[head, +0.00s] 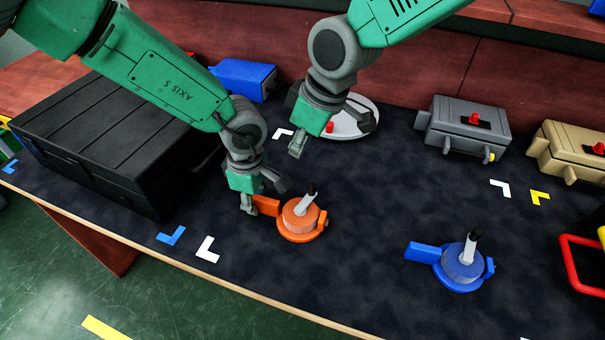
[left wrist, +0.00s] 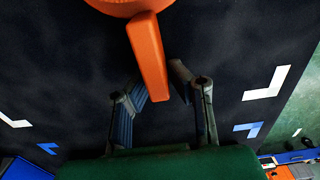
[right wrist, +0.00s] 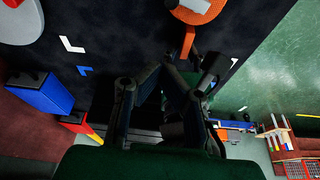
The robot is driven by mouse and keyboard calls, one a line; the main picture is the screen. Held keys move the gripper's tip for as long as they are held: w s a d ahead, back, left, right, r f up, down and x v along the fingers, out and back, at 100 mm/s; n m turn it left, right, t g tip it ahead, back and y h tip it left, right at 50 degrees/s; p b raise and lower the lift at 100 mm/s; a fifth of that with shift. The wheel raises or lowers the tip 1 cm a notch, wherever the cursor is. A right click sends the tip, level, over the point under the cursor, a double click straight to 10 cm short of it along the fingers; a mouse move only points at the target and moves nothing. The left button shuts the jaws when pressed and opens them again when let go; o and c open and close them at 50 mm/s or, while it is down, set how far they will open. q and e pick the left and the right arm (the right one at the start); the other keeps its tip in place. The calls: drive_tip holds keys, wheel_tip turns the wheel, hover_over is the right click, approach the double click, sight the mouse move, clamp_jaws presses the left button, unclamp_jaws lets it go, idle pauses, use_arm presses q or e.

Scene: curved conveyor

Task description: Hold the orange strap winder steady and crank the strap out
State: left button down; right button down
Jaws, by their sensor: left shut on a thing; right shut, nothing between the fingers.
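The orange strap winder (head: 298,234) sits on the dark table mat, with a grey drum (head: 299,213) and an upright black-tipped crank (head: 310,192). Its flat orange handle (head: 266,205) points left. My left gripper (head: 263,203) is shut on this handle; in the left wrist view the fingers (left wrist: 157,82) stand on both sides of the handle (left wrist: 146,50). My right gripper (head: 298,148) is shut and empty, above the mat behind the winder and apart from it. Its fingers meet in the right wrist view (right wrist: 164,66), where the winder (right wrist: 196,10) is partly cut off.
A blue winder (head: 463,272) lies to the right. A black case (head: 100,145) stands left, with a blue box (head: 243,79) behind. A round white plate (head: 352,120) is behind my right gripper. Grey (head: 465,122) and tan boxes (head: 572,150) stand back right. The mat between the winders is clear.

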sight(306, 203)
drive_tip(key=x, duration=1)
drive_tip(key=shift+s+f, duration=0.1)
drive_tip(key=d, duration=0.1)
drive_tip(key=s+d, duration=0.1)
drive_tip(key=shift+d+r, duration=0.25)
drive_tip(key=shift+r, duration=0.05)
drive_tip(key=shift+s+d, duration=0.25)
drive_tip(key=shift+d, duration=0.4)
